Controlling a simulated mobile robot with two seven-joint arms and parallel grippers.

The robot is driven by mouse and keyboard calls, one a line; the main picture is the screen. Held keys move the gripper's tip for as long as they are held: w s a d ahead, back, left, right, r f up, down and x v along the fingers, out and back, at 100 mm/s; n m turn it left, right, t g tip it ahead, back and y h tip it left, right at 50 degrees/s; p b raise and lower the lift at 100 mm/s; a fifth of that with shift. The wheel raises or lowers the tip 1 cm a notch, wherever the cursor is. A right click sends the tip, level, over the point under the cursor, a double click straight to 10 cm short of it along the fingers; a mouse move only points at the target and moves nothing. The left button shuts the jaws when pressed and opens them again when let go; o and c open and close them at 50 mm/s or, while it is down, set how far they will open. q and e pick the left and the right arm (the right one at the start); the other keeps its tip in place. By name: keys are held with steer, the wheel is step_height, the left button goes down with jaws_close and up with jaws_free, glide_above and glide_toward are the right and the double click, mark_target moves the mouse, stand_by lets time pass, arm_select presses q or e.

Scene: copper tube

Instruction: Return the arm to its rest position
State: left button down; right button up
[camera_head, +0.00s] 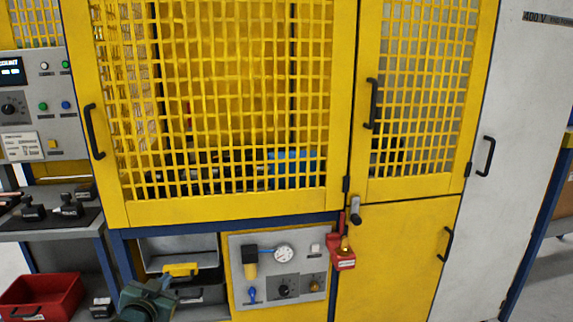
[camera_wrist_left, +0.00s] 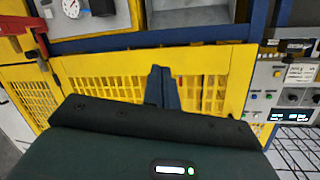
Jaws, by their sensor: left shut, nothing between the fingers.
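My left gripper (camera_head: 167,282) shows at the bottom of the head view, a dark green body in front of the lower opening of the yellow machine. In the left wrist view, its two dark fingers (camera_wrist_left: 161,85) are together with nothing between them. Yellow mesh panels lie beyond the fingers in that view, which appears upside down. My right gripper is in neither view.
The yellow mesh door (camera_head: 215,215) is closed. A gauge panel (camera_head: 236,290) and a red lock (camera_head: 342,258) are right of my gripper. A red bin (camera_head: 62,300) and a tool bench (camera_head: 40,228) stand left. A control panel (camera_head: 35,80) is at far left.

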arm_select(q)
steer(key=s+d+f+g+h, duration=0.1)
steer(key=s+d+f, duration=0.3)
steer(key=s+f, duration=0.25)
steer(key=s+d+f+g+h, duration=0.1)
steer(key=s+d+f, duration=0.35)
steer(key=s, duration=0.35)
steer(key=s+d+f+g, duration=0.1)
steer(key=s+d, duration=0.2)
steer(key=s, duration=0.5)
steer(key=s+d+f+g+h, duration=0.1)
steer(key=s+d+f, duration=0.1)
steer(key=s, duration=0.7)
steer(key=shift+s+d+f+n+g, duration=0.2)
steer(key=shift+s+d+n+g, duration=0.15)
steer(key=shift+d, duration=0.3)
